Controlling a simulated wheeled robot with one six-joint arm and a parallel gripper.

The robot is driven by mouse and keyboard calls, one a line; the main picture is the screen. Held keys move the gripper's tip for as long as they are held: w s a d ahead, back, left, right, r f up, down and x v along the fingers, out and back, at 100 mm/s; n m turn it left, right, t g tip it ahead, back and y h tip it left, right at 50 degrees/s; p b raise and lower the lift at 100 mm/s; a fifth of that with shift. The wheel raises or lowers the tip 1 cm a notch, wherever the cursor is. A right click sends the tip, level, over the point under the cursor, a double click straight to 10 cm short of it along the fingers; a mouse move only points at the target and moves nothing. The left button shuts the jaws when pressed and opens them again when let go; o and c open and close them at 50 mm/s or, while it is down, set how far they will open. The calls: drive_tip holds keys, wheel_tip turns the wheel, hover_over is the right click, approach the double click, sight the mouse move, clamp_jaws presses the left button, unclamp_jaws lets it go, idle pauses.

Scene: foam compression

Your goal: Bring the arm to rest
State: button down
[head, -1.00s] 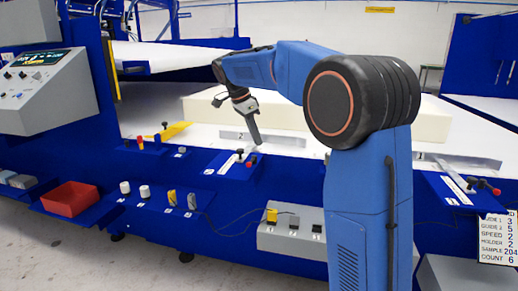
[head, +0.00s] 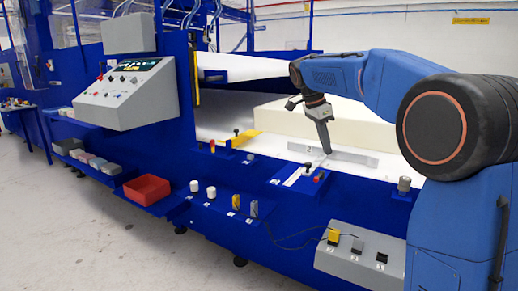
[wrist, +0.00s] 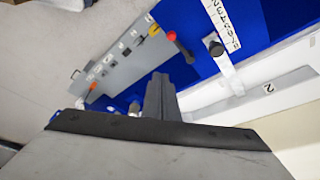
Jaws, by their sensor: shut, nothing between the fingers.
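My gripper (head: 327,146) hangs from the blue arm above the white bed of the blue machine, in the head view. Its fingers are together with nothing between them. They point down, near the grey guide bar marked 2 (head: 352,156). In the wrist view my gripper (wrist: 160,85) shows as dark closed fingers at the lower middle. The guide bar (wrist: 275,85) is to the right there, with a scale strip (wrist: 220,22) above it. Whether the fingertips touch anything cannot be told.
A large cream foam block (head: 290,115) lies on the bed behind my gripper. A control panel (head: 125,93) stands at the left, above a red bin (head: 147,189). A grey switch box (head: 360,254) is at the front. The floor at the lower left is clear.

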drive_tip(key=s+f+n+t+y, duration=0.1)
drive_tip(key=s+n, duration=0.4)
drive_tip(key=s, duration=0.7)
drive_tip(key=s+f+n+t+y, duration=0.1)
drive_tip(key=s+f+n, duration=0.3)
drive_tip(key=s, duration=0.5)
drive_tip(key=s+f+n+t+y, duration=0.1)
drive_tip(key=s+f+n, duration=0.3)
drive_tip(key=s+f, duration=0.4)
drive_tip(key=s+f+n+t+y, duration=0.1)
drive_tip(key=s+f+n, duration=0.3)
drive_tip(key=s+f, duration=0.3)
drive_tip(key=s, duration=0.4)
drive_tip(key=shift+a+t, duration=0.3)
drive_tip(key=shift+s, duration=0.1)
